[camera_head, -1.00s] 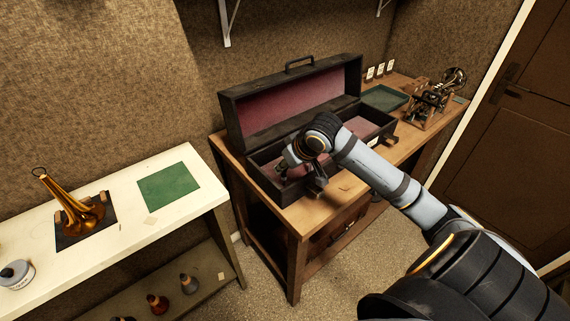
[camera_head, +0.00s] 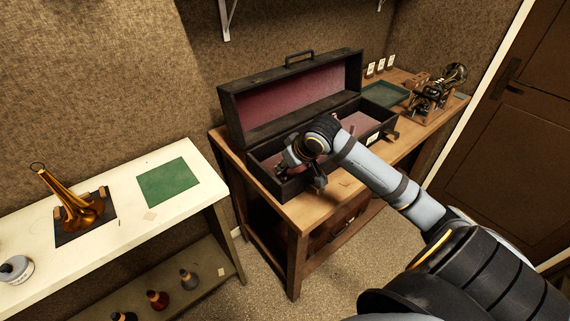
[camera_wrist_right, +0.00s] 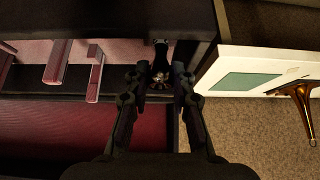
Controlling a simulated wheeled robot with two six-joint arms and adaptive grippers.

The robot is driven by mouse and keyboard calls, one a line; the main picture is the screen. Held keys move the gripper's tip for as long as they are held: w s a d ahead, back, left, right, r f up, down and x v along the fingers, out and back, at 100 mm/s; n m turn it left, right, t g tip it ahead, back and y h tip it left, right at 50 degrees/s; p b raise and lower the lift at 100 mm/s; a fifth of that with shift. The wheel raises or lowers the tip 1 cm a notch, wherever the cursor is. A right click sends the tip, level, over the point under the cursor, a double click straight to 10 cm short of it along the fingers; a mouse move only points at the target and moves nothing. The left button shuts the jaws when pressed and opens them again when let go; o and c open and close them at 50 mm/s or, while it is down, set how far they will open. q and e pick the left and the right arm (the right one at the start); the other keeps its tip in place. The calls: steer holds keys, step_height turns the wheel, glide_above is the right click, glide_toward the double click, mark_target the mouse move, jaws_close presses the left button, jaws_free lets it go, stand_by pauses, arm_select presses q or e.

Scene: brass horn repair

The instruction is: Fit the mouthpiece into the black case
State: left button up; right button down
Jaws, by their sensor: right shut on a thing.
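The black case (camera_head: 300,103) stands open on the wooden bench, lid raised at the back, with a reddish-pink lining. My right gripper (camera_head: 302,172) is at the left end of the case's lower part, and my arm hides some of the inside. In the right wrist view its fingertips (camera_wrist_right: 159,79) are shut on a small shiny piece, apparently the mouthpiece (camera_wrist_right: 158,74), mostly hidden between them. I cannot tell whether it touches the case. Pink padded dividers (camera_wrist_right: 57,63) show left of the fingers. My left gripper is not in view.
The wooden bench (camera_head: 345,190) also bears a green tray (camera_head: 384,94) and a metal machine (camera_head: 437,92) at right. A white table (camera_head: 120,220) at left holds a brass horn bell (camera_head: 75,208) and green mat (camera_head: 168,182). A gap separates bench and table.

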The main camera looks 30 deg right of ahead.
steer(key=shift+p, duration=0.45)
stand_by(0.7)
stand_by(0.8)
steer(key=c, duration=1.1)
jaws_free()
steer(key=shift+f, duration=0.1)
steer(key=shift+o, duration=0.2)
step_height(320, 180, up, 10)
steer(key=shift+r, duration=0.1)
